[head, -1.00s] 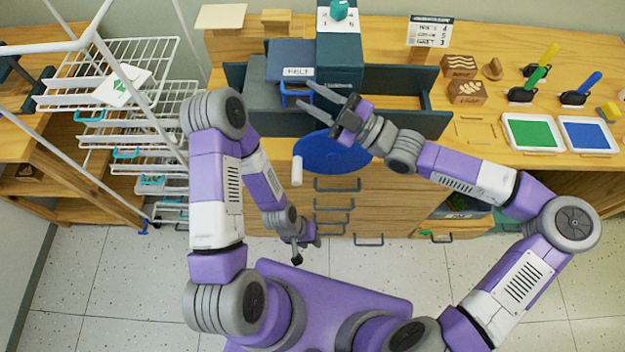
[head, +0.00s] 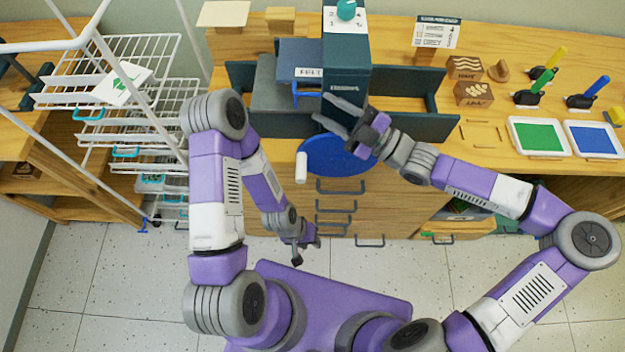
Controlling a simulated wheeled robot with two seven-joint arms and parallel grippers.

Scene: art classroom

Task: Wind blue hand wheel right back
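The blue hand wheel (head: 335,158) is a round disc on the front of the press bench. Its white handle (head: 301,168) sticks out at the wheel's left edge. My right gripper (head: 319,107) is open and empty, with its two fingers pointing left above the wheel's upper edge; the wrist covers the wheel's upper right part. I see no contact with the handle. My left gripper (head: 305,254) hangs low in front of the drawers, below the wheel, with its fingers apart and nothing between them.
The dark green press (head: 346,85) stands behind the wheel, with a blue block labelled FELT (head: 300,53) beside it. A white wire rack (head: 140,55) stands at left. Green (head: 538,136) and blue (head: 593,139) trays lie at right. The floor in front is clear.

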